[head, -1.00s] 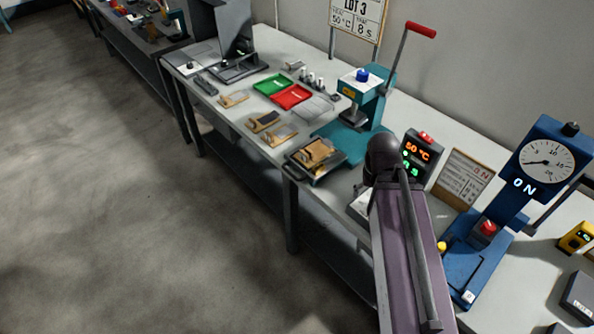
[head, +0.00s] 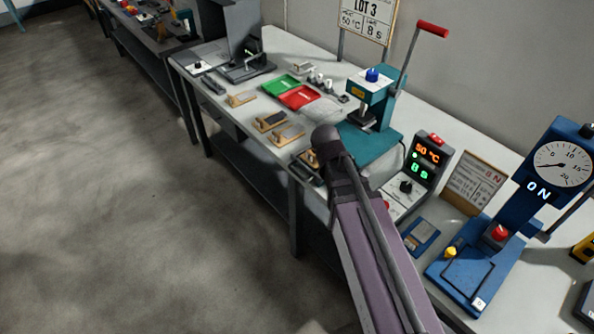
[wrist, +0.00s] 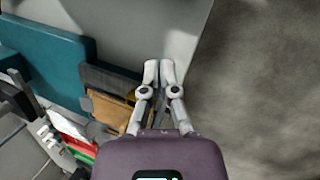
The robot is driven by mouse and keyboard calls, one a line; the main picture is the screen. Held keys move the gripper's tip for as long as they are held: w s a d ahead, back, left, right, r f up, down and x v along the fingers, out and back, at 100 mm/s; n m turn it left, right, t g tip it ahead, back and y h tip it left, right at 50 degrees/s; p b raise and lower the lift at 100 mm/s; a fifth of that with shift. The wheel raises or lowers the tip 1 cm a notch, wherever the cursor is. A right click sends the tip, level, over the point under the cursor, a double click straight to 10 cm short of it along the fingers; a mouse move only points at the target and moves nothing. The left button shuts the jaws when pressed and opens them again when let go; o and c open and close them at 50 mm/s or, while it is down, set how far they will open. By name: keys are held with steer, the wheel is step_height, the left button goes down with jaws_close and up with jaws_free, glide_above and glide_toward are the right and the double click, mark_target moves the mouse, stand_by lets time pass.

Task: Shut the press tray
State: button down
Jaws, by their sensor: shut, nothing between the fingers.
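The teal press (head: 370,105) with a red-handled lever stands on the bench; its base also shows in the wrist view (wrist: 45,50). Its dark tray (wrist: 108,77) sticks out from the base towards the front edge and carries a wooden fixture (wrist: 112,107). In the head view my arm hides most of the tray and only a corner of the fixture (head: 308,160) shows. My gripper (wrist: 158,70) is shut and empty, its fingertips at the outer side of the tray in the wrist view. I cannot tell whether they touch it. My gripper is hidden in the head view.
A controller (head: 425,160) reading 50 °C and a blue gauge press (head: 500,225) stand to the right. Green (head: 281,87) and red (head: 299,97) trays and wooden fixtures (head: 280,128) lie to the left. Open floor (head: 110,200) lies before the bench.

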steer(key=w+a+n+t+h+b, duration=0.2)
steer(key=w+a+n, duration=0.1)
steer(key=a+n, duration=0.5)
steer(key=n+t, duration=0.3)
steer(key=n, duration=0.4)
glide_toward(294, 171)
steer(key=w, duration=0.1)
steer(key=shift+d+r+h+b, duration=0.15)
steer(key=shift+h+b, duration=0.25)
steer(key=shift+b, duration=0.05)
steer(key=shift+w, duration=0.1)
steer(key=b+x, duration=0.6)
steer(key=x, duration=0.2)
steer(key=shift+b+x, duration=0.55)
steer(key=shift+x, duration=0.45)
